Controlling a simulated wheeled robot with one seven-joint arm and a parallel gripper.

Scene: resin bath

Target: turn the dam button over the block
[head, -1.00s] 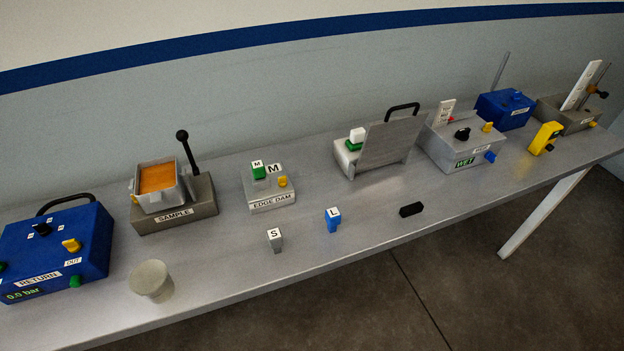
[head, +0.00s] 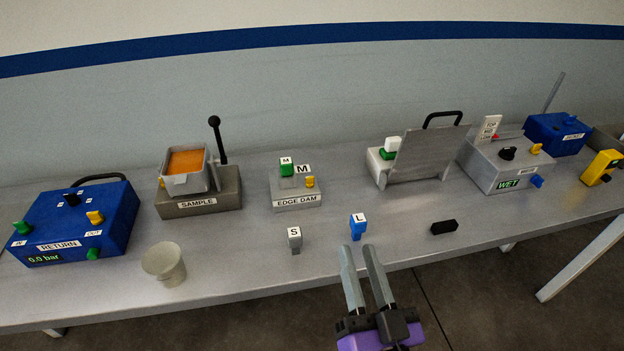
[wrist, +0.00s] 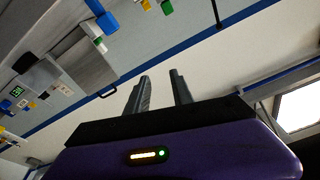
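The grey EDGE DAM block (head: 290,204), marked M, stands in the middle of the bench. A yellow button (head: 309,182) sits at its right side. A green piece with a white M top (head: 286,167) stands on the block's left part. My gripper (head: 357,249) is open and empty, its two fingers apart. It is in front of the bench's near edge, below and to the right of the block, and touches nothing. In the wrist view my gripper's fingers (wrist: 160,76) also show apart, with nothing between them.
A grey S piece (head: 294,240) and a blue L piece (head: 358,226) stand in front of the block. A black bar (head: 444,227) lies to the right. The SAMPLE station (head: 198,203) with its upright lever is left of the block; a hinged grey plate (head: 428,155) is right.

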